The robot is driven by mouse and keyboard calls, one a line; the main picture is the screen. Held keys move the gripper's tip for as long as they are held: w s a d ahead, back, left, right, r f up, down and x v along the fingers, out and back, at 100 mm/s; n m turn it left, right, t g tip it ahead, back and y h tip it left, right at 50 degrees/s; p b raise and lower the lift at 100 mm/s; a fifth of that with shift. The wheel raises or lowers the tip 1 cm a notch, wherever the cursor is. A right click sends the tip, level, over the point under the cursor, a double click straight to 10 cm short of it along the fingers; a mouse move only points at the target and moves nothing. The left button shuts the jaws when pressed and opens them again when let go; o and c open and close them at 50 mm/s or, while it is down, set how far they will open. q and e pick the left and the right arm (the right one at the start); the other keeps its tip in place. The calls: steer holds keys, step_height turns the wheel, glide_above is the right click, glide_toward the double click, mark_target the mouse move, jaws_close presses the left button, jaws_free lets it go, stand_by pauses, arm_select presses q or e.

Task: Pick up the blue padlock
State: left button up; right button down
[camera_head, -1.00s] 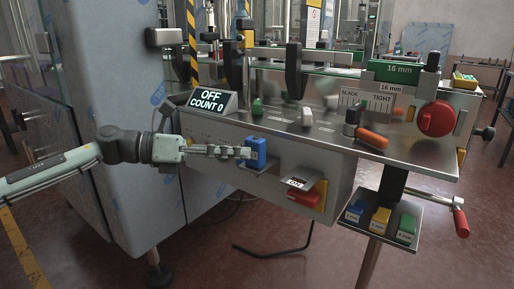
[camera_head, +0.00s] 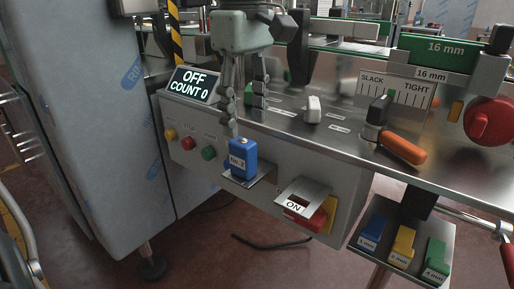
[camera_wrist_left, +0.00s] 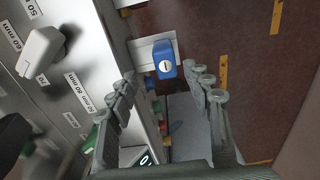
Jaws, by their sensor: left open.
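The blue padlock (camera_head: 241,161), labelled "No. 2", sits upright on a small metal shelf (camera_head: 262,179) on the front of the machine panel. Its blue underside or face with a keyhole also shows in the left wrist view (camera_wrist_left: 165,61), ahead of and between the fingertips. My left gripper (camera_head: 244,120) points down just above the padlock, open and empty, its fingers apart. In the left wrist view the two fingers (camera_wrist_left: 165,82) stand on either side of the padlock's line. The padlock's shackle cannot be made out. My right gripper is not in view.
An "OFF COUNT 0" display (camera_head: 191,85) and several buttons (camera_head: 189,143) are left of the padlock. A hinged "ON" flap (camera_head: 302,198) over a red block (camera_head: 321,217) is to the right. Orange (camera_head: 402,148) and white (camera_head: 313,109) knobs stand on the bench top.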

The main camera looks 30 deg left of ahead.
mark_target(243, 141)
arm_select(q)
steer(key=shift+f, duration=0.45)
steer(key=f, duration=0.3)
steer(key=shift+s, duration=0.4)
step_height(243, 141, down, 3)
steer(key=shift+r, duration=0.2)
steer(key=shift+f, duration=0.55)
steer(key=shift+c, duration=0.7)
steer(key=c, duration=0.7)
steer(key=shift+c, duration=1.4)
jaws_close()
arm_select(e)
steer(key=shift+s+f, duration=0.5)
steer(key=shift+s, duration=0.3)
